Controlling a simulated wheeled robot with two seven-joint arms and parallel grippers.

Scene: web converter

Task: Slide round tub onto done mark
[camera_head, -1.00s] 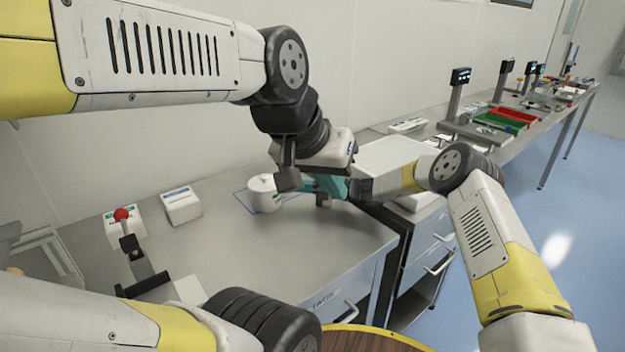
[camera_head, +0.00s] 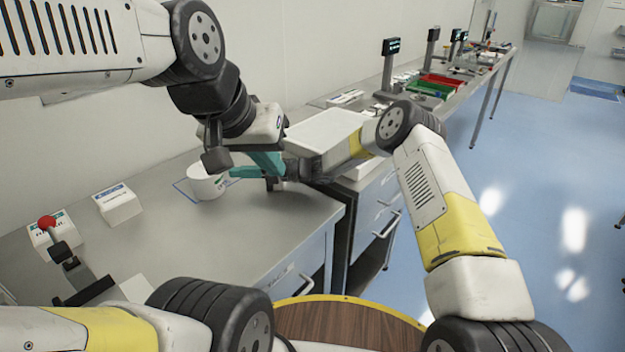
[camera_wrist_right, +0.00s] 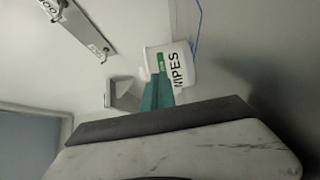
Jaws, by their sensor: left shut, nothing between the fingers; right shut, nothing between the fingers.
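The round white tub (camera_head: 205,186) stands upright on the grey bench in the head view. In the right wrist view the tub (camera_wrist_right: 180,60) shows the word WIPES and a green patch. A thin blue outline (camera_head: 178,187) on the bench shows beside the tub; whether the tub is fully inside it I cannot tell. My right gripper (camera_head: 236,172) is shut and empty, its teal fingers pointing left at the tub's side; contact is unclear. In its wrist view the fingers (camera_wrist_right: 157,93) overlap the tub. My left gripper (camera_head: 277,172) is shut and empty, above the bench right of the tub.
A white labelled box (camera_head: 118,204) and a red-button box (camera_head: 48,232) stand left on the bench. Coloured trays (camera_head: 437,84) lie on the far bench. Open bench lies in front of the tub.

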